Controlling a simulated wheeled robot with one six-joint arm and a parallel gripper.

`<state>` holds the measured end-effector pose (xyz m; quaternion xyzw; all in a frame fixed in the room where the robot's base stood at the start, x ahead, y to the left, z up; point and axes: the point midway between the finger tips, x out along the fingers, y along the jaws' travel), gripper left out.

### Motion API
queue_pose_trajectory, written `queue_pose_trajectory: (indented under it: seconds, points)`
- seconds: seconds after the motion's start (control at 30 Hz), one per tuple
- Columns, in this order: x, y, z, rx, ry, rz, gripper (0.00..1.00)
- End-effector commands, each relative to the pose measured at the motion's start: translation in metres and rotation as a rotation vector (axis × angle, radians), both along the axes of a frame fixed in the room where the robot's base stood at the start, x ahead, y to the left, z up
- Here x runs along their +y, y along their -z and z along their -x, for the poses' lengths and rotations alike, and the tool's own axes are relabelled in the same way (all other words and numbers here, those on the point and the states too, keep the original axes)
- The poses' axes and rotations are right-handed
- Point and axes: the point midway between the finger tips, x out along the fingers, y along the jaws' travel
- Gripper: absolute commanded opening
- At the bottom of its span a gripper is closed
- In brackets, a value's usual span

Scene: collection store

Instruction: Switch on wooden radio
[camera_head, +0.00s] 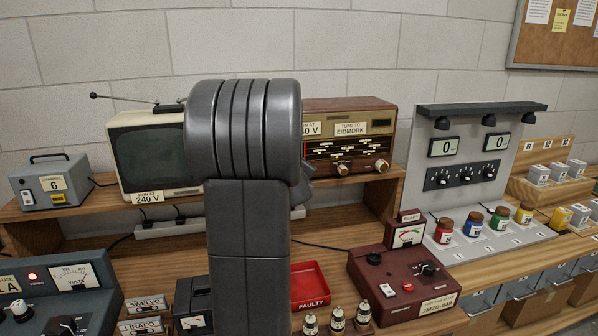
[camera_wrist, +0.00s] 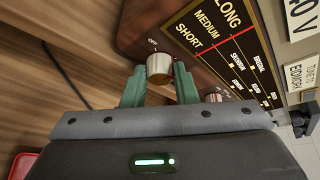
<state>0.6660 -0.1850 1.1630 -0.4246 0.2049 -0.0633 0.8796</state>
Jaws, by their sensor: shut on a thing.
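The wooden radio (camera_head: 390,104) stands on the wooden shelf, its left part hidden behind my arm in the head view. In the wrist view its dark dial panel (camera_wrist: 222,48) reads LONG, MEDIUM and SHORT. A silver knob (camera_wrist: 159,68) sits on the radio's front, with a small OFF mark beside it. My gripper (camera_wrist: 159,82) has its two green fingers on either side of this knob, shut on it. My gripper is hidden behind my arm in the head view.
A cream television (camera_head: 150,150) with an aerial stands left of the radio, and a power strip (camera_head: 165,228) lies below. A red FAULTY tray (camera_head: 310,306) and a maroon tester (camera_head: 372,272) stand on the bench in front. A dark cable (camera_wrist: 62,72) runs near the gripper.

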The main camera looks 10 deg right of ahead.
Motion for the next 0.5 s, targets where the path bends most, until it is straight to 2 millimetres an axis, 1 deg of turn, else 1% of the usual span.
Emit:
queue_pose_trajectory:
  seconds: [0.2,0.5]
  points:
    - [-0.0004,0.001,0.0004,0.004,-0.001,-0.033,0.03]
    - [-0.0004,0.0017,0.0004,0.004,0.0,-0.037,0.03]
